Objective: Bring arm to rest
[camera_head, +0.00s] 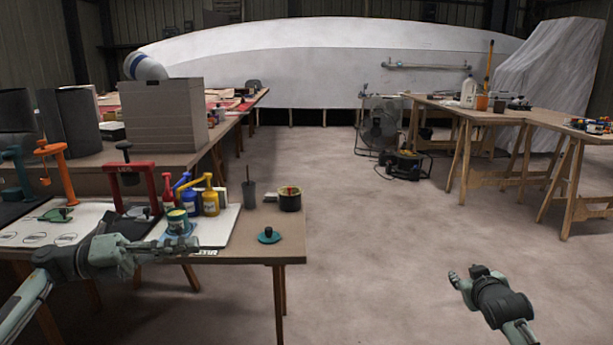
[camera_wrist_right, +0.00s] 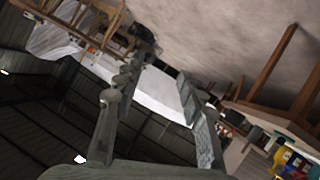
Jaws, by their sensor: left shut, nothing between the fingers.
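My left gripper (camera_head: 188,244) is shut and empty. It points right, in front of the near edge of the workbench (camera_head: 270,240), just below the white board. My right gripper (camera_head: 462,275) is over open floor, well to the right of the bench. In the right wrist view its two fingers (camera_wrist_right: 158,80) stand apart with nothing between them. The left arm hides part of the bench front and the board's near edge.
The floor (camera_head: 390,220) in the middle is clear.

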